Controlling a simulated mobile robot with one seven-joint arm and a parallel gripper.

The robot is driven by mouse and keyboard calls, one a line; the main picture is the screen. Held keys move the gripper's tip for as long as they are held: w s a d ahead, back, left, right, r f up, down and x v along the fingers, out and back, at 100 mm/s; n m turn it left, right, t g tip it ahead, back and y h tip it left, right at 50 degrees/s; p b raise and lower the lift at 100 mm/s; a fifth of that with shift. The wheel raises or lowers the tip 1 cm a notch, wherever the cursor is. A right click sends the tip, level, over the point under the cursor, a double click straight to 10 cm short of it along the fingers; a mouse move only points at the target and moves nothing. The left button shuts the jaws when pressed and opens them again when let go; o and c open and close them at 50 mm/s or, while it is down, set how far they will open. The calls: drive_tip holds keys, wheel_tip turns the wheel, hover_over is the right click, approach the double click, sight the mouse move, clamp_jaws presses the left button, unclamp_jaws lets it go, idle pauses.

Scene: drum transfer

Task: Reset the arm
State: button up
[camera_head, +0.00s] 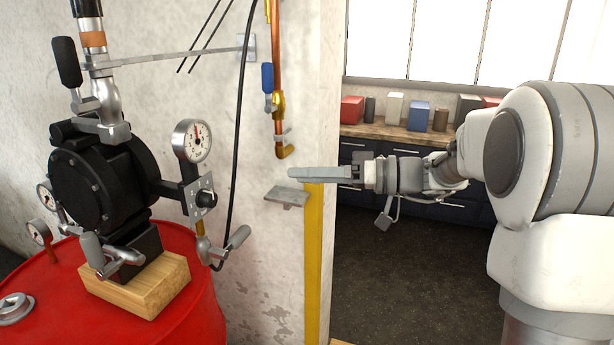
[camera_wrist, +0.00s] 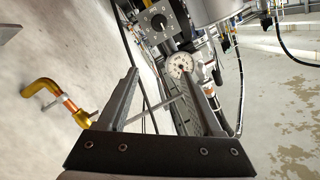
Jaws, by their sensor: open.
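My arm reaches in from the right in the head view. My gripper (camera_head: 300,173) points left, in front of the wall corner and just above a small grey wall plate (camera_head: 288,195). In the wrist view my gripper (camera_wrist: 165,85) shows two fingers spread apart, with nothing held between them. A round white gauge (camera_wrist: 180,66) appears beyond the fingers.
A red drum (camera_head: 190,310) carries a black pump (camera_head: 105,185), gauges and a wooden block (camera_head: 140,285) at left. A copper pipe (camera_head: 277,60) with a blue-handled valve (camera_head: 267,78) runs down the wall. A counter (camera_head: 390,133) with boxes stands behind. Dark floor lies open below.

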drive_tip(key=s+f+m+g+h, duration=0.15)
drive_tip(key=s+h, duration=0.25)
drive_tip(key=s, duration=0.4)
drive_tip(key=s+f+m+g+h, duration=0.1)
drive_tip(key=s+f+m+h, duration=0.15)
drive_tip(key=s, duration=0.45)
drive_tip(key=s+d+f+m+t+h, duration=0.4)
drive_tip(key=s+d+f+h, duration=0.1)
drive_tip(key=s+d+h, duration=0.5)
drive_tip(key=shift+s+d+f+m, duration=0.3)
drive_tip(key=shift+s+d, duration=0.25)
drive_tip(key=shift+d, duration=0.25)
idle(1.2)
